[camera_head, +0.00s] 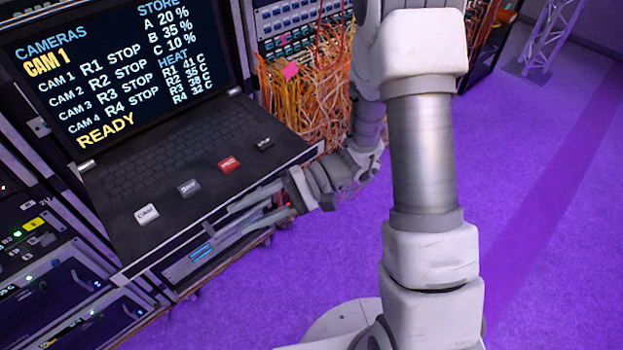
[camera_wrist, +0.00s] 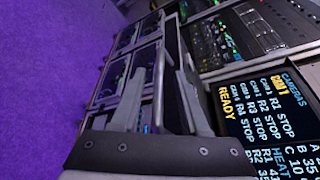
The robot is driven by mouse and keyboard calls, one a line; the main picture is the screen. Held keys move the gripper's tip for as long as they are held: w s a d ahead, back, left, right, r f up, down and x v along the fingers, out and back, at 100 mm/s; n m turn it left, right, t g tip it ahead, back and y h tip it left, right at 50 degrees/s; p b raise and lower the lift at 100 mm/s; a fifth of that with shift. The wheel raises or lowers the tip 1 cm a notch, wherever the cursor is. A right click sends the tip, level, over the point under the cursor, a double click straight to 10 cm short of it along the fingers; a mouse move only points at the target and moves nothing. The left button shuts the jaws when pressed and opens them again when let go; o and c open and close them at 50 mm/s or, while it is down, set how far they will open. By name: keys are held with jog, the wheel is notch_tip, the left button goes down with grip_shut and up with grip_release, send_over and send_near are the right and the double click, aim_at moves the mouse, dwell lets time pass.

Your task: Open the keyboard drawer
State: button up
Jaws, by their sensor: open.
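The keyboard drawer (camera_head: 165,165) is a dark deck below the lit screen (camera_head: 110,65), with white, grey, red and black labelled keys. Its keyboard face shows in front of the screen; how far it is pulled out I cannot tell. My gripper (camera_head: 212,236) is at the drawer's front edge, low and right, fingers pointing left along the front. The fingers are apart. In the wrist view my gripper (camera_wrist: 162,85) has a dark panel edge between or just behind its fingers; contact is unclear. The screen also shows there (camera_wrist: 262,110), at right.
Rack units with lights (camera_head: 50,270) stand at the lower left. Orange cables (camera_head: 305,95) hang from a patch panel behind my arm. A truss leg (camera_head: 548,40) stands at the back right. The purple floor (camera_head: 550,200) is clear on the right.

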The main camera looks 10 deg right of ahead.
jog(key=v, duration=1.6)
jog(key=shift+s+r, duration=0.1)
jog(key=s+d+r+n+t+h, duration=0.1)
jog(key=s+r+n+t+h, duration=0.1)
jog(key=s+r+t+h, duration=0.2)
jog(key=s+d+r+n+t+h+p, duration=0.1)
jog(key=s+r+t+h, duration=0.4)
jog(key=r+h, duration=0.6)
jog(key=shift+s+d+r+n, duration=0.15)
jog(key=shift+s+d+n, duration=0.25)
jog(key=shift+s+d, duration=0.1)
jog(key=shift+a, duration=0.2)
dwell(1.6)
